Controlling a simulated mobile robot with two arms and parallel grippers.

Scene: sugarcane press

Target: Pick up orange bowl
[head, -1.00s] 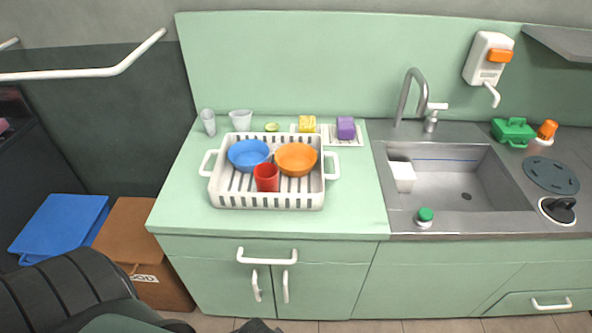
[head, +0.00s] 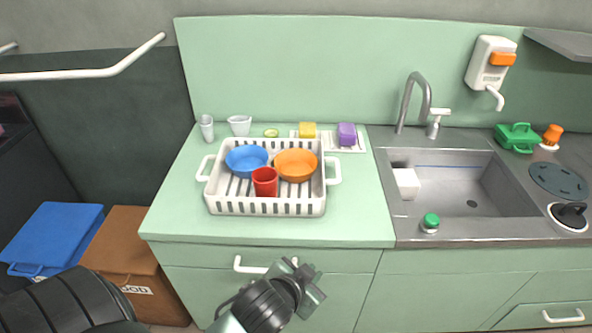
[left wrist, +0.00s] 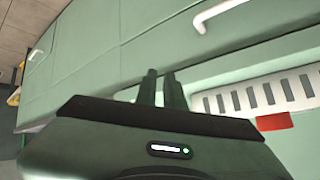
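The orange bowl (head: 296,164) sits in the right part of the white dish rack (head: 265,207) on the counter. A blue bowl (head: 246,159) is to its left, and a red cup (head: 265,182) stands in front of them. My left gripper (head: 314,277) is in front of the cabinet, below the counter's front edge and apart from the rack. In the left wrist view its fingers (left wrist: 163,88) are close together with nothing visible between them. Part of the rack (left wrist: 260,95) and the red cup (left wrist: 273,122) show there; the orange bowl does not. My right gripper is out of view.
A cup (head: 207,127), a white cup (head: 239,125), a yellow sponge (head: 308,130) and a purple block (head: 347,134) stand behind the rack. The sink (head: 465,195) is to the right. Cabinet handles (head: 250,268) stick out below the counter (head: 350,215).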

